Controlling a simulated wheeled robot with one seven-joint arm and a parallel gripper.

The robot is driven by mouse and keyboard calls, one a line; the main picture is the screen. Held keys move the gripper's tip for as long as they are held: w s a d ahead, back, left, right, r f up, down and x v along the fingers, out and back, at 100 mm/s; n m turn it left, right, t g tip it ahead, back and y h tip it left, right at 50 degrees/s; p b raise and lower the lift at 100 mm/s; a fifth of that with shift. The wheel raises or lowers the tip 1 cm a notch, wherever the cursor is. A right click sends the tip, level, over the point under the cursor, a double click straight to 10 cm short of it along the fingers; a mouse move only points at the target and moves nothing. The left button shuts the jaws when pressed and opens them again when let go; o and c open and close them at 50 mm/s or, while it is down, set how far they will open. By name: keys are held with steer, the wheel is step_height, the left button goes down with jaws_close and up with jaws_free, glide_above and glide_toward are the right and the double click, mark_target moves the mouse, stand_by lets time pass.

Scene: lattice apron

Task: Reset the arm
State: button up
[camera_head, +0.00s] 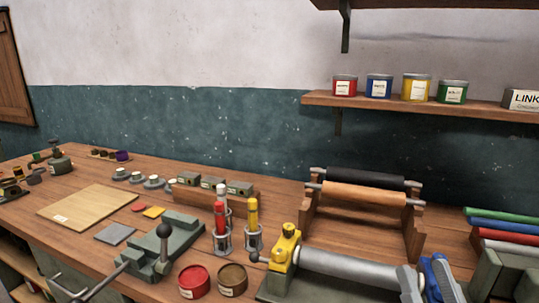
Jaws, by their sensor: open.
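My gripper and arm do not show clearly in the head view, so I cannot see where the gripper is or whether it holds anything. The wooden workbench (70,236) fills the lower part of the view.
A grey lever device (178,243), a red tin (194,282), a brown tin (232,280) and a grey roller (350,266) crowd the bench front. A roller rack (312,228) stands behind. A flat board (88,207) lies left. A shelf (450,107) holds several tins.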

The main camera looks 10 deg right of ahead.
steer(key=s+a+f+n+g+y, duration=0.1)
steer(key=s+a+f+g, duration=0.3)
steer(key=s+f, duration=0.6)
steer(key=s+a+f+n+g+y, duration=0.1)
steer(key=s+a+f+g, duration=0.4)
steer(key=s+f, duration=0.6)
steer(key=shift+s+f+g+y, duration=0.3)
steer(key=shift+s+g, duration=0.4)
steer(key=shift+s, duration=0.25)
